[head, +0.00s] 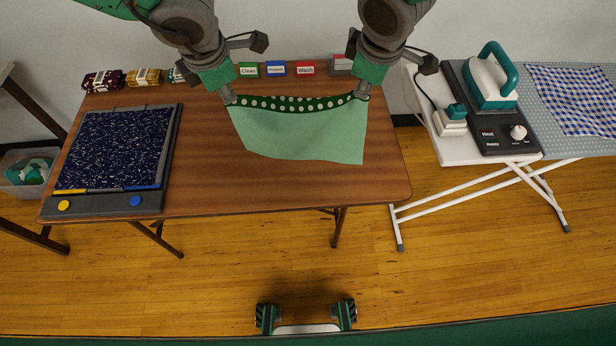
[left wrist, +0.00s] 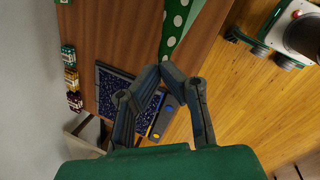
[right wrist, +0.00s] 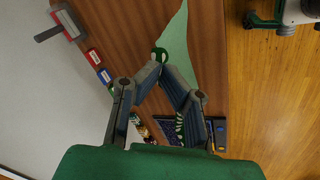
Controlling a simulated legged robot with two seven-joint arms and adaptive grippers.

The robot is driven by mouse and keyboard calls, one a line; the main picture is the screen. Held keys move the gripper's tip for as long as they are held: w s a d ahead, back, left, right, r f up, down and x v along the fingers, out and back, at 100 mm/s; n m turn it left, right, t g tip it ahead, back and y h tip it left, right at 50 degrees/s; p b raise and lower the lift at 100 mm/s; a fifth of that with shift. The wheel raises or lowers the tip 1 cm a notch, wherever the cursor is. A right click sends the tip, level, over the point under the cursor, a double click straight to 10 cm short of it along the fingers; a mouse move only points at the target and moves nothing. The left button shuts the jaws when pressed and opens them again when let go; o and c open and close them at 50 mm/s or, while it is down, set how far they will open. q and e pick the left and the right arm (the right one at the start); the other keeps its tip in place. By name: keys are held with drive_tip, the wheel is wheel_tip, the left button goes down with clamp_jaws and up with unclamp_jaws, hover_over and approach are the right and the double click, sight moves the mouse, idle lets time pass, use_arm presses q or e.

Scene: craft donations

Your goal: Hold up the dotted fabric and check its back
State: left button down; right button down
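The fabric (head: 300,130) hangs stretched between my two grippers above the wooden table. Its plain pale green side faces the head camera. A dark green band with white dots (head: 295,104) shows along the sagging top edge. My left gripper (head: 229,99) is shut on the left top corner. The dotted side (left wrist: 177,22) shows just past its fingertips in the left wrist view. My right gripper (head: 361,96) is shut on the right top corner. In the right wrist view, the pale side (right wrist: 177,45) shows beyond its fingertips. Most of the dotted side is hidden from the head.
A speckled dark blue panel (head: 118,143) with yellow and blue buttons lies at the table's left. Folded bundles (head: 103,80) and signs, including "Clean" (head: 249,70) and "Wash" (head: 305,68), line the back. An iron (head: 490,80) stands at right, beside a checked cloth (head: 575,98).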

idle(0.8)
